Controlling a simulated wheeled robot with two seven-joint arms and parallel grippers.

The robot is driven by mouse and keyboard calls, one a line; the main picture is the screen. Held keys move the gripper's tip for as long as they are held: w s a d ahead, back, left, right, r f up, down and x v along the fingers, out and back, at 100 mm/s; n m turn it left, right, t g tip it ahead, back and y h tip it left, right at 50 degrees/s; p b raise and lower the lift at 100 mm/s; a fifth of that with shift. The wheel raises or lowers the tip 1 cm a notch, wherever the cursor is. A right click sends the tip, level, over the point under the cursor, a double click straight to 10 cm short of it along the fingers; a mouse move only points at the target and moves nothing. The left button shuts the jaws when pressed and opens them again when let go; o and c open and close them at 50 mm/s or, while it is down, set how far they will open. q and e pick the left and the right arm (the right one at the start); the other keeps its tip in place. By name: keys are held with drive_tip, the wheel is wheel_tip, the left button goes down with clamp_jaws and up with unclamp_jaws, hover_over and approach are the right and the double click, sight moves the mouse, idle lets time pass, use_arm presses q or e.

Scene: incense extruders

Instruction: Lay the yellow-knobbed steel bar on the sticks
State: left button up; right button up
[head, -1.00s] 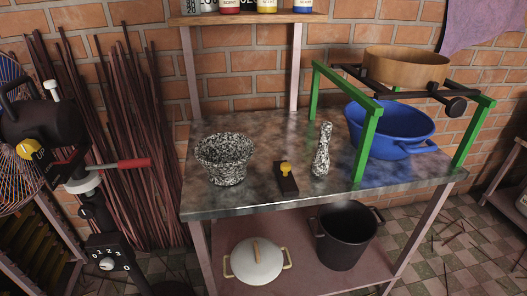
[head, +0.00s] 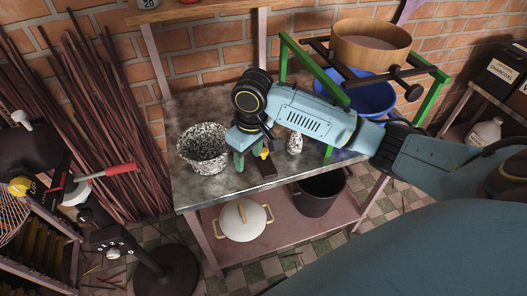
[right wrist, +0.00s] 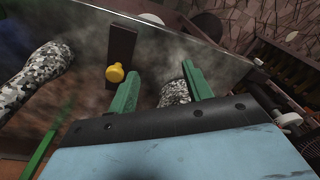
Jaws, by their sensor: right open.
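The dark steel bar (head: 268,171) with its yellow knob (head: 264,153) lies on the metal worktable, partly hidden by my right gripper (head: 248,160). In the right wrist view the bar (right wrist: 121,42) and knob (right wrist: 115,74) are just left of the left finger, outside the jaws. My right gripper (right wrist: 160,74) is open, with green fingers and nothing held. Dark reddish sticks (head: 100,120) lean in bundles against the wall; I cannot tell whether these are the task's sticks. My left gripper is not in view.
The speckled mortar (head: 203,148) stands left of the gripper, the speckled pestle (head: 295,143) to its right. A green frame (head: 430,98) and blue basin (head: 370,98) fill the table's right end. A black extruder (head: 35,150) stands at left. The table's front left (head: 205,195) is clear.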

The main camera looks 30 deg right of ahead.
wheel_tip(320, 180, up, 7)
drive_tip(key=m, duration=0.2)
hover_over(264, 150)
drive_tip(key=shift+g+h, duration=0.3)
drive_tip(key=shift+h, duration=0.1)
drive_tip(key=f, duration=0.5)
drive_tip(key=f+b, duration=0.1)
drive_tip(key=f, duration=0.1)
drive_tip(key=shift+w+f, duration=0.2)
drive_tip(key=shift+w, duration=0.05)
drive_tip(key=f, duration=0.1)
drive_tip(key=f+b, duration=0.1)
drive_tip(key=f, duration=0.3)
drive_tip(key=shift+s+f, duration=0.15)
drive_tip(key=shift+s, duration=0.1)
drive_tip(key=shift+c, duration=0.5)
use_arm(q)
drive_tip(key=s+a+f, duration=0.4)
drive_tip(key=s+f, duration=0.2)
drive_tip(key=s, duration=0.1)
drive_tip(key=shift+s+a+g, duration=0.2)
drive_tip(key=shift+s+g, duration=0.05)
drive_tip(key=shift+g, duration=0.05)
use_arm(e)
clamp_jaws()
